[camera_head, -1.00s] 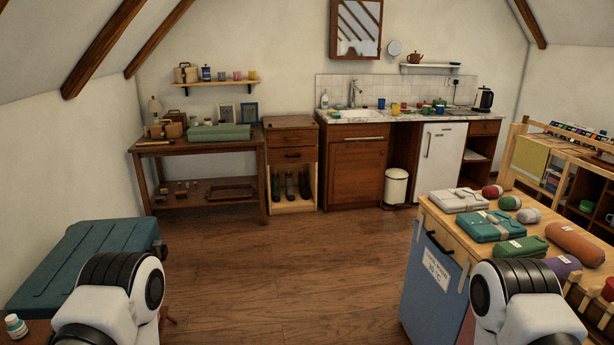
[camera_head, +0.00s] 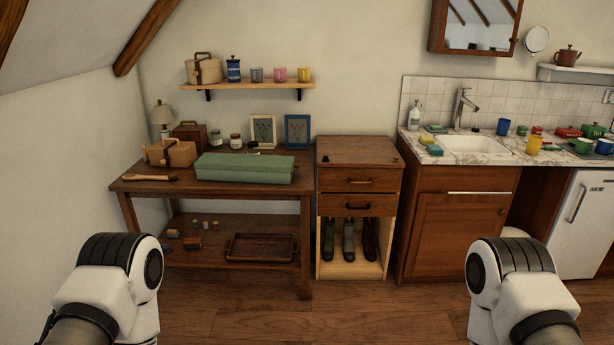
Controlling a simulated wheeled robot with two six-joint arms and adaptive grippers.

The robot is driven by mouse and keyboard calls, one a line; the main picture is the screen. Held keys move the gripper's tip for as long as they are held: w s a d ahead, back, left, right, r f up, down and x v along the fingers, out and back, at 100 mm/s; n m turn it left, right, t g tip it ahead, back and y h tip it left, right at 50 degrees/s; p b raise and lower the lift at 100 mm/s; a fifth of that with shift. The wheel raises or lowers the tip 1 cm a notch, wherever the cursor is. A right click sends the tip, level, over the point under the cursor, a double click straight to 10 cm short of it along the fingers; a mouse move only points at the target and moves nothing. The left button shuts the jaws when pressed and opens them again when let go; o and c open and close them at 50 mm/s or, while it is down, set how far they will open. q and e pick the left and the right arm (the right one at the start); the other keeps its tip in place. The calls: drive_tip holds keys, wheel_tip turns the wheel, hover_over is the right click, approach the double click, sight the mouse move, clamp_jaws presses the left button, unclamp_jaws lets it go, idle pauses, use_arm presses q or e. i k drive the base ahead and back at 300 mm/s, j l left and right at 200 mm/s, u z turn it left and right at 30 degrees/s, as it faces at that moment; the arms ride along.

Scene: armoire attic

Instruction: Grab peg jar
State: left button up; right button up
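I cannot tell for certain which thing is the peg jar. Two small jars stand at the back of the wooden table (camera_head: 145,187) on the left: one jar (camera_head: 215,138) with a dark lid and another jar (camera_head: 236,141) beside it. Their contents are too small to make out. A blue lidded canister (camera_head: 234,70) stands on the wall shelf (camera_head: 262,86) above. Only the white and black links of my two arms show at the lower left and lower right. Both grippers are outside the picture, and nothing is seen held.
A long green case (camera_head: 245,168) lies in front of the jars, with a wooden box (camera_head: 181,152) to its left. A drawer cabinet (camera_head: 359,151) stands right of the table, then the sink counter (camera_head: 455,151). The floor (camera_head: 345,318) before them is clear.

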sight(255, 151)
drive_tip(key=i+u, duration=0.15)
drive_tip(key=i, duration=0.35)
drive_tip(key=i+l+u, duration=0.2)
drive_tip(key=i, duration=0.25)
drive_tip(key=i+l+u, duration=0.15)
drive_tip(key=i, duration=0.35)
drive_tip(key=i+j+z, duration=0.1)
drive_tip(key=i+z, duration=0.15)
drive_tip(key=i+j+z, duration=0.25)
drive_tip(key=i, duration=0.25)
drive_tip(key=i+j+z, duration=0.1)
drive_tip(key=i+z, duration=0.15)
drive_tip(key=i, duration=0.1)
